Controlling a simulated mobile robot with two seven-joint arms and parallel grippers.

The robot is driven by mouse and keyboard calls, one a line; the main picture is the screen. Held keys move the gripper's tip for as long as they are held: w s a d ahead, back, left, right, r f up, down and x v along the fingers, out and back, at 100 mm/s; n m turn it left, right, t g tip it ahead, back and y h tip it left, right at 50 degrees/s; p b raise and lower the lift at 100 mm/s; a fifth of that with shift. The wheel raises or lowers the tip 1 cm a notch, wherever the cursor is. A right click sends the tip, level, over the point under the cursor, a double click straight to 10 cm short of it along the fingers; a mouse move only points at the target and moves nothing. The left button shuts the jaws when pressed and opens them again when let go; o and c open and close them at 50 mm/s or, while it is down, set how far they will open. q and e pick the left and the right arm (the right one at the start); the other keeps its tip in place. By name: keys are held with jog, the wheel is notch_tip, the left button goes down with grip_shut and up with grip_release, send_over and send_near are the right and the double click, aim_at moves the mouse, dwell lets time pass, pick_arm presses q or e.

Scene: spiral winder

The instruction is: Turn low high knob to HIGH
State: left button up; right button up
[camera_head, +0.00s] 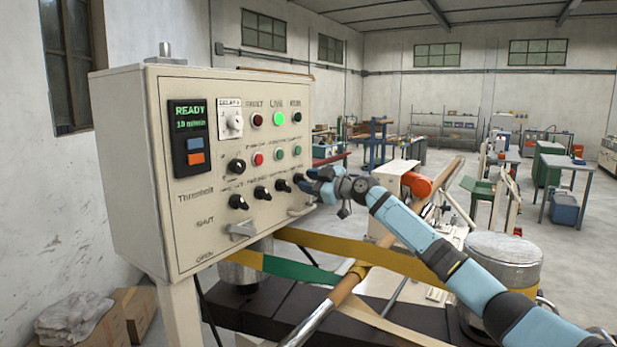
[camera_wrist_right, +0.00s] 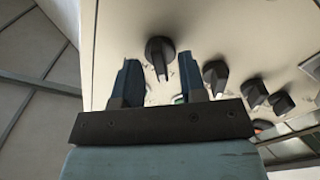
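The control box (camera_head: 215,110) stands at the left with a lower row of black knobs. The row's rightmost knob (camera_head: 298,178) is at my right gripper (camera_head: 308,184) in the head view. In the wrist view a black knob (camera_wrist_right: 160,56) shows in the gap between the two fingertips of my right gripper (camera_wrist_right: 158,82). The fingers are apart, with space on each side of the knob, and they hold nothing. Its grip ridge points down in that view. The LOW and HIGH marks are too small to read. My left gripper is not in view.
Other row knobs (camera_head: 262,192) sit close beside, and indicator lights (camera_head: 278,119) are above. A lever handle (camera_head: 241,231) juts out below. A green and yellow belt (camera_head: 300,271) and a metal drum (camera_head: 503,262) lie below and right.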

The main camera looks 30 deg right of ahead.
jog(key=shift+w+a, duration=0.1)
jog(key=shift+w, duration=0.1)
grip_shut()
